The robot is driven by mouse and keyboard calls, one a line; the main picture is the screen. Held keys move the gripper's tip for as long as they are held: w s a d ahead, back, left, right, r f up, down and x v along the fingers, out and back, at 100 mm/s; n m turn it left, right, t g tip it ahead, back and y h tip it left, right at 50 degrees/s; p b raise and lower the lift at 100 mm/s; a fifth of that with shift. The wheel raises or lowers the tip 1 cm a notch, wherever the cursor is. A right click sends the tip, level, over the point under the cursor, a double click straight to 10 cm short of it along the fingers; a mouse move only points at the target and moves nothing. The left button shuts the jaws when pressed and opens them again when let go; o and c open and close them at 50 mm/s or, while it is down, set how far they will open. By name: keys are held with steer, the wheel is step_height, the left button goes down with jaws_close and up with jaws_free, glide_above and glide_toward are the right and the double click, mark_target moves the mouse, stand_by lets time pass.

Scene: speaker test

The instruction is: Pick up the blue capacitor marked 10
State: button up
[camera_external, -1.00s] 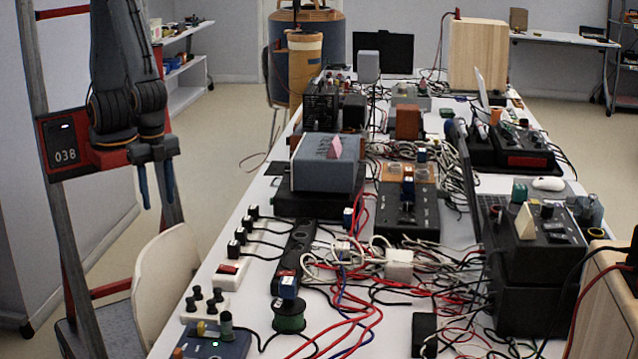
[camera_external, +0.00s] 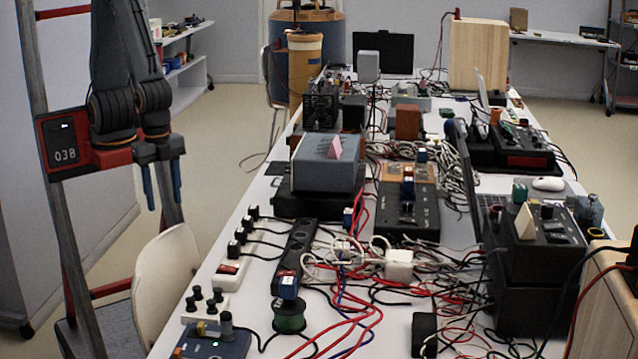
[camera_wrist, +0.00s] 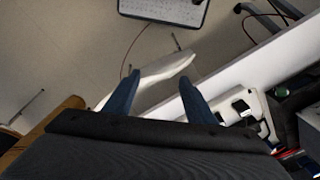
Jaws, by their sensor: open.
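Several small blue blocks lie on the cluttered table; any could be the blue capacitor, but I cannot read a 10 on any of them. My gripper (camera_external: 163,185) hangs left of the table, above the white chair, well apart from these blocks. Its two blue fingers also show in the wrist view (camera_wrist: 159,80), spread with nothing between them.
The white table (camera_external: 215,270) carries a grey box (camera_external: 325,165), a power strip (camera_external: 300,245), a green spool (camera_external: 289,318) and tangled cables. A white chair (camera_external: 170,285) stands at its left edge, below my gripper. Floor shows to the left.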

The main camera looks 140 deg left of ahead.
steer(key=w+a+n+p, duration=0.1)
steer(key=w+a+n, duration=0.1)
steer(key=w+a, duration=0.5)
steer(key=n+t+y+p, duration=0.3)
steer(key=n, duration=0.4)
glide_above(348, 211)
steer(key=s+d, duration=0.2)
steer(key=s, duration=0.1)
step_height(348, 211, down, 2)
steer(key=shift+w+p+x, duration=0.15)
steer(key=shift+p+x, duration=0.2)
steer(key=shift+x, duration=0.95)
steer(key=shift+w+p+x, duration=0.15)
steer(key=shift+p+x, duration=0.25)
steer(key=shift+x, duration=0.9)
steer(key=shift+w+p+x, duration=0.2)
steer(key=shift+p+x, duration=0.15)
steer(key=shift+x, duration=0.95)
steer(key=shift+a+r, duration=0.1)
steer(key=shift+r, duration=0.05)
steer(key=shift+c, duration=0.3)
steer(key=c, duration=1.1)
